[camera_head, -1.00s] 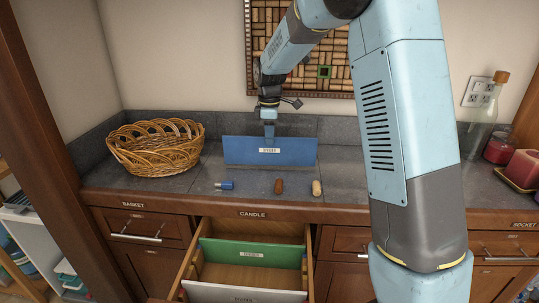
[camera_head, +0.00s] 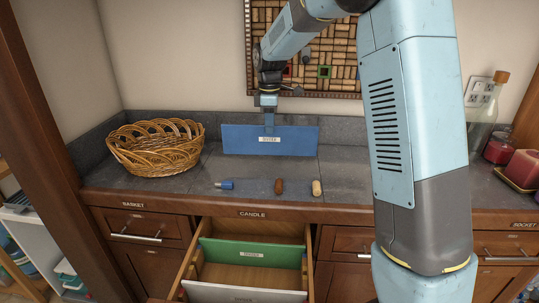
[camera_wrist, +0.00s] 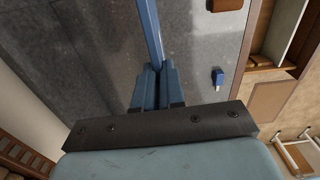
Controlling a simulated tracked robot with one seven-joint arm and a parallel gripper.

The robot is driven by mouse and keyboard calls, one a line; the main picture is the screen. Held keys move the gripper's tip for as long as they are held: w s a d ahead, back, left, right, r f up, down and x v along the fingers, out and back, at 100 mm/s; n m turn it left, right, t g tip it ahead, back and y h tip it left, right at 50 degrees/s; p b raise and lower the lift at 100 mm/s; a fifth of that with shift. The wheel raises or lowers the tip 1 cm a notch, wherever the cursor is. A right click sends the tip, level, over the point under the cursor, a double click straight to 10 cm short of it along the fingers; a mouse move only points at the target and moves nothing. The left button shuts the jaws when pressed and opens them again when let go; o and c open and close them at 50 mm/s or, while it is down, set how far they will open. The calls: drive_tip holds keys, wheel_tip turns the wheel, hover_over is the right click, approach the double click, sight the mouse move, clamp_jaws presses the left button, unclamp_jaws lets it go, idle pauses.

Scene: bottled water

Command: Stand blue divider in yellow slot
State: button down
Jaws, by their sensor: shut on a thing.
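The blue divider (camera_head: 246,139) is a wide, flat upright panel with a white label, above the back of the counter. My gripper (camera_head: 269,127) is shut on its top edge near the middle. In the wrist view the divider (camera_wrist: 151,30) shows edge-on as a thin blue strip between the fingers (camera_wrist: 152,72). Its lower edge looks clear of the counter. The open drawer (camera_head: 190,262) below the counter holds a green divider (camera_head: 275,254) and a white divider (camera_head: 225,293), both standing crosswise. I cannot make out a yellow slot in the drawer.
A wicker basket (camera_head: 155,158) stands at the left of the counter. Red candles (camera_head: 525,168) and a glass bottle (camera_head: 483,120) are at the right.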

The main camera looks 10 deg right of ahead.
drive_tip(key=shift+r, duration=3.4)
